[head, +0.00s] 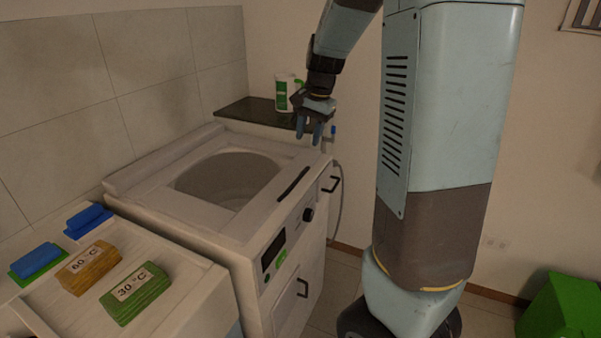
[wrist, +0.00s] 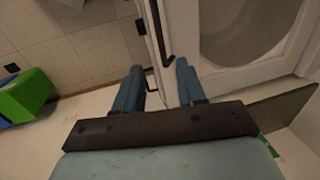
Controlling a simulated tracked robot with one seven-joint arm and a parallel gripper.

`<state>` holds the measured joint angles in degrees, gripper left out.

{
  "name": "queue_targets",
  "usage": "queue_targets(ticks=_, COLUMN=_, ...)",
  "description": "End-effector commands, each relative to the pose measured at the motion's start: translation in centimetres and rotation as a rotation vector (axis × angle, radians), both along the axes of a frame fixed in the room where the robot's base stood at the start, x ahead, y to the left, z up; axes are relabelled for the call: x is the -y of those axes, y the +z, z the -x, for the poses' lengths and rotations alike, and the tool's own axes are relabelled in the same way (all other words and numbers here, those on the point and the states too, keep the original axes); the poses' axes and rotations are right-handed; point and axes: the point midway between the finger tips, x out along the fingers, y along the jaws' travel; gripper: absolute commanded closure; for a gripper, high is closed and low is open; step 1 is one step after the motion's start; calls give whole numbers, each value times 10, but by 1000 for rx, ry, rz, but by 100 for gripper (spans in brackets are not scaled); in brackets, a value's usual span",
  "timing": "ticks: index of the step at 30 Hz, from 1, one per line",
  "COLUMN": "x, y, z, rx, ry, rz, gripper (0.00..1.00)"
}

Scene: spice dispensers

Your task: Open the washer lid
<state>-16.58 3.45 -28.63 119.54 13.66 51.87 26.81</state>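The white washer (head: 250,235) stands in the middle of the head view. Its flat top lid (head: 262,207) lies level and looks closed, with a round grey window (head: 228,178). A dark bar handle (head: 293,184) runs along the lid's front edge. In the wrist view the handle (wrist: 161,35) lies beyond the fingertips, with part of the round window (wrist: 240,30) to its right. My gripper (head: 316,141) is above the washer's far right corner, blue fingers pointing down. In the wrist view my gripper (wrist: 158,78) has its fingers apart with nothing between them.
A dark shelf (head: 250,112) behind the washer carries a white and green bottle (head: 283,93), close to my gripper. A white tray (head: 190,310) at left holds coloured sponge-like blocks, two labelled 60 °C (head: 88,268) and 30 °C (head: 134,292). A green box (head: 562,308) stands at right.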

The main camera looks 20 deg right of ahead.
Motion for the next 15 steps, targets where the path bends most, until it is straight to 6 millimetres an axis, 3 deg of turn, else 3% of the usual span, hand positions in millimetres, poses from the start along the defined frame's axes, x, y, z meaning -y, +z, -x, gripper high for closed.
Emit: queue_targets(ticks=15, x=-11, y=-83, z=-10, rx=-4, ry=0, rz=1, gripper=60)
